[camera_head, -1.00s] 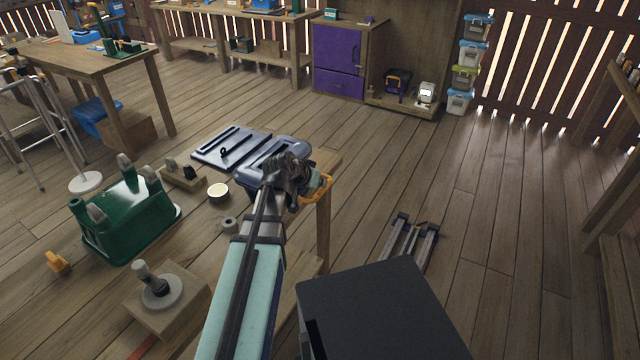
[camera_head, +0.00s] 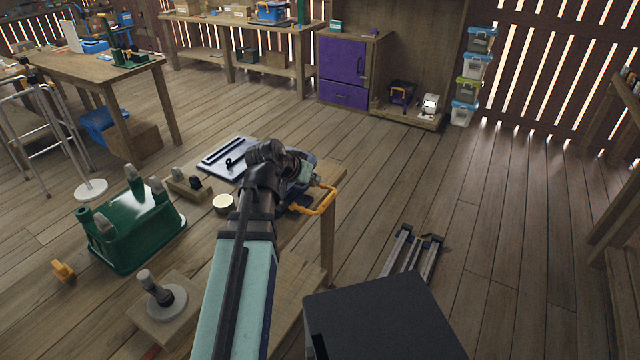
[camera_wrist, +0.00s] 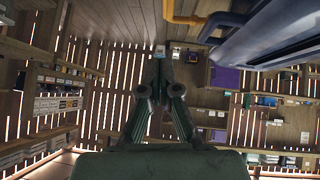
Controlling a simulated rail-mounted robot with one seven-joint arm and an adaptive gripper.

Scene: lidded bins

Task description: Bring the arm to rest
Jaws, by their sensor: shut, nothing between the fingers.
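My gripper (camera_wrist: 160,65) shows in the wrist view with its two dark fingers drawn together and nothing between them. In the head view, my arm reaches forward over the low wooden table, and its dark wrist covers much of the blue bin behind it. The fingertips are hard to make out there. The blue bin's orange handle (camera_head: 318,204) sticks out to the right of my wrist. In the wrist view, the blue bin (camera_wrist: 275,35) fills the upper right, beside the fingers and apart from them.
A grey-blue lid (camera_head: 225,155) lies flat on the table, left of my wrist. A green bin (camera_head: 137,232) stands at the left with upright pegs. A round pale-topped object (camera_head: 223,204) sits near my arm.

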